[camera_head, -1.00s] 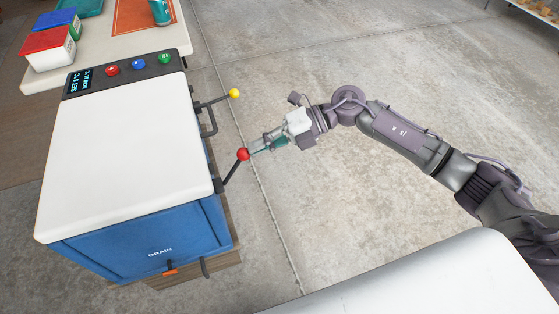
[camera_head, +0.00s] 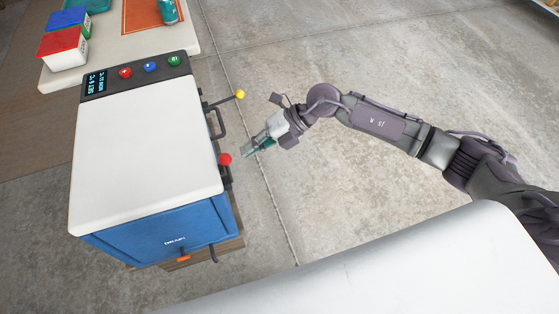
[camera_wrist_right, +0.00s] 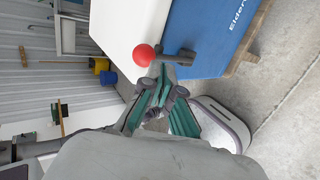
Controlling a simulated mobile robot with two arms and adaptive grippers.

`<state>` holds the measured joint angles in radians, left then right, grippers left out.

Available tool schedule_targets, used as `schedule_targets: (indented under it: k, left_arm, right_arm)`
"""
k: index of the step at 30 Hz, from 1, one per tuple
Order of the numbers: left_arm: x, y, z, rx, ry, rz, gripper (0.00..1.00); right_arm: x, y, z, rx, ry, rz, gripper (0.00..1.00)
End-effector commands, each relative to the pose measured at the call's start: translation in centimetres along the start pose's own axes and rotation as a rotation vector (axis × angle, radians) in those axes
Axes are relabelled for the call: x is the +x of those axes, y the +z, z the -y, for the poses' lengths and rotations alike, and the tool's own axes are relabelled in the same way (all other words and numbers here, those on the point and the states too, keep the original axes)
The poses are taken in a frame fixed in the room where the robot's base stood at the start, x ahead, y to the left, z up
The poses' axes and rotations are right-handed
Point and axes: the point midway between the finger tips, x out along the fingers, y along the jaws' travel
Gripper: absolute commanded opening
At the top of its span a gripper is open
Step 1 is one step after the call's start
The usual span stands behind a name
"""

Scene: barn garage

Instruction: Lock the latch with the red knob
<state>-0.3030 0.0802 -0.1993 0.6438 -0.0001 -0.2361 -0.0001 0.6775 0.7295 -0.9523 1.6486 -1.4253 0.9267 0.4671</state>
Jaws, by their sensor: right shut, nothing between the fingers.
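The latch's red knob (camera_head: 225,160) sits on a short dark lever (camera_head: 226,178) at the right side of the blue and white machine (camera_head: 150,135). The lever lies close along that side. My right gripper (camera_head: 247,154) is shut and empty, just right of the knob with a small gap. In the right wrist view the red knob (camera_wrist_right: 144,55) appears just beyond and left of the shut fingertips (camera_wrist_right: 160,68), and its dark lever (camera_wrist_right: 178,57) runs right to the blue side. My left gripper is not in view.
A second lever with a yellow knob (camera_head: 240,94) and a dark handle (camera_head: 219,124) stick out farther along the same side. A white table (camera_head: 115,45) with boxes and a can stands behind the machine.

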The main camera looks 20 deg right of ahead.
Motion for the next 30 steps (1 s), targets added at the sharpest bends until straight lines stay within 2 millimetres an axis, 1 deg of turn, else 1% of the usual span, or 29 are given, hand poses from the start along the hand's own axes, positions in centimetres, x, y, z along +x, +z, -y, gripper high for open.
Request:
schedule_targets:
  k: [6, 9, 15, 26, 30]
  left_arm:
    - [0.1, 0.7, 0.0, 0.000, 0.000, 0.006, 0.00]
    - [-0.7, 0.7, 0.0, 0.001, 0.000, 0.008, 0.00]
    - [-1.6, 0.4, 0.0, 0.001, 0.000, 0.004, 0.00]
    - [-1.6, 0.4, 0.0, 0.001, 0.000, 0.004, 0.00]
    - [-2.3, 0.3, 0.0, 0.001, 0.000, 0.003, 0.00]
  right_arm:
    - [0.0, 0.0, 0.0, 0.000, 0.001, 0.001, 0.00]
    - [-0.5, 0.1, -0.7, -0.001, 0.001, 0.001, 0.00]
    - [-1.0, 0.1, -1.4, 0.000, 0.001, 0.001, 0.00]
    - [-1.1, 0.1, -1.4, 0.000, 0.001, 0.001, 0.00]
    - [-2.1, 0.6, -1.9, 0.000, 0.000, 0.003, 0.00]
